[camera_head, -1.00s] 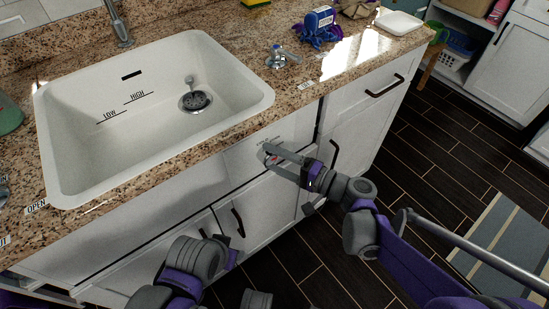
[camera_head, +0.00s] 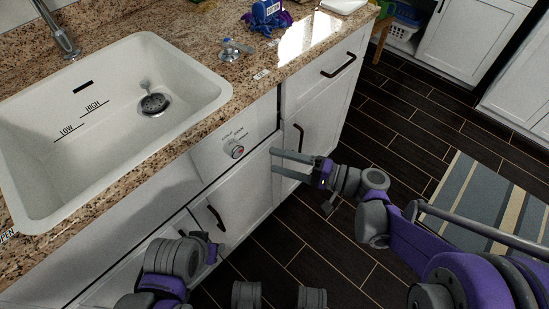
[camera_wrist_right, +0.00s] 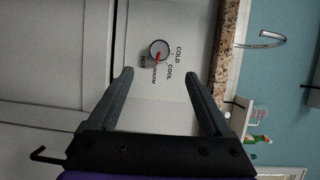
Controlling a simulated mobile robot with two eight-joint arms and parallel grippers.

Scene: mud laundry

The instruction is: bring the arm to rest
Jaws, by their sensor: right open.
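My right gripper (camera_head: 273,160) is open and empty in the head view, in front of the white cabinet fronts. It is below and to the right of a round dial (camera_head: 237,152) on a white panel, and apart from it. In the right wrist view the dial (camera_wrist_right: 159,50) shows beyond the two spread fingers (camera_wrist_right: 158,85), with a red pointer and the words COLD, COOL, WARM and HOT around it. My left arm (camera_head: 175,262) shows at the bottom of the head view, and its fingertips cannot be made out.
A white sink (camera_head: 180,60) is set in the speckled granite counter (camera_head: 200,30). Dark handles (camera_head: 299,138) stick out from the cabinet doors near my right gripper. A striped rug (camera_head: 470,200) lies on the dark floor (camera_head: 395,120) at the right, where there is open room.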

